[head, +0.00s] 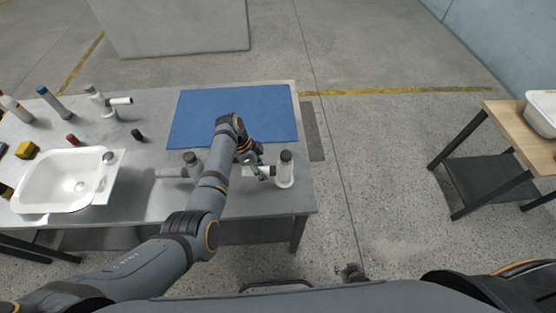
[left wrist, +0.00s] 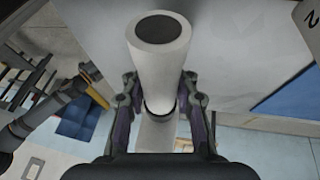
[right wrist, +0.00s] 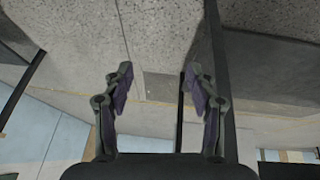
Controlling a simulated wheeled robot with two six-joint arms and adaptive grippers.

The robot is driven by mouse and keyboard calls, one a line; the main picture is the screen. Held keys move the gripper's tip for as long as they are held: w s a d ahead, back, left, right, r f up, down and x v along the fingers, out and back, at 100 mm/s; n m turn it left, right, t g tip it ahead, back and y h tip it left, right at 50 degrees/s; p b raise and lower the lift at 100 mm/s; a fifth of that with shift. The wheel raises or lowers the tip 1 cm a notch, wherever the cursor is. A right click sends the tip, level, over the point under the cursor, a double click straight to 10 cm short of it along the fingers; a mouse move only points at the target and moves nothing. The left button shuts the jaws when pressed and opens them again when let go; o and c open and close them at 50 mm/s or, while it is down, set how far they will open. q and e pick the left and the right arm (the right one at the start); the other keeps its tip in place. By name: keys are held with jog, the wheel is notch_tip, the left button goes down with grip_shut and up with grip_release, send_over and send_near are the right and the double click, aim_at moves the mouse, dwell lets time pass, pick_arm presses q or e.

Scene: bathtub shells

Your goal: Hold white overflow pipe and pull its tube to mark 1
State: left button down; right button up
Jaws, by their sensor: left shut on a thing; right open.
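A white overflow pipe (head: 286,172) with a dark grey top stands upright near the table's front right corner. My left gripper (head: 264,172) is at its left side, shut on it. In the left wrist view the white pipe (left wrist: 160,60), with a dark round end and a dark ring lower down, runs between the two fingers. Which section the fingers grip, and any mark on the tube, I cannot make out. My right gripper (head: 352,272) is low in front of the table, off its right end. It is open and empty in the right wrist view (right wrist: 152,85).
The grey table (head: 140,165) carries a blue mat (head: 190,115), a white basin (head: 45,185) and another white pipe (head: 95,98) with a side branch. A grey-capped fitting (head: 192,160) stands beside my left forearm. A wooden table (head: 510,125) stands right across open floor.

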jog(key=w+a+r+n+t+y, duration=0.15)
jog(key=w+r+t, duration=0.35)
jog(key=w+r, duration=0.8)
jog(key=n+t+y, duration=0.4)
jog(key=t+y, duration=0.1)
jog(key=y, duration=0.4)
send_near(290, 160)
jog(key=shift+h, duration=0.25)
jog(key=x, duration=1.2)
jog(key=shift+s+a+r, duration=0.1)
jog(key=shift+r, duration=0.2)
grip_shut()
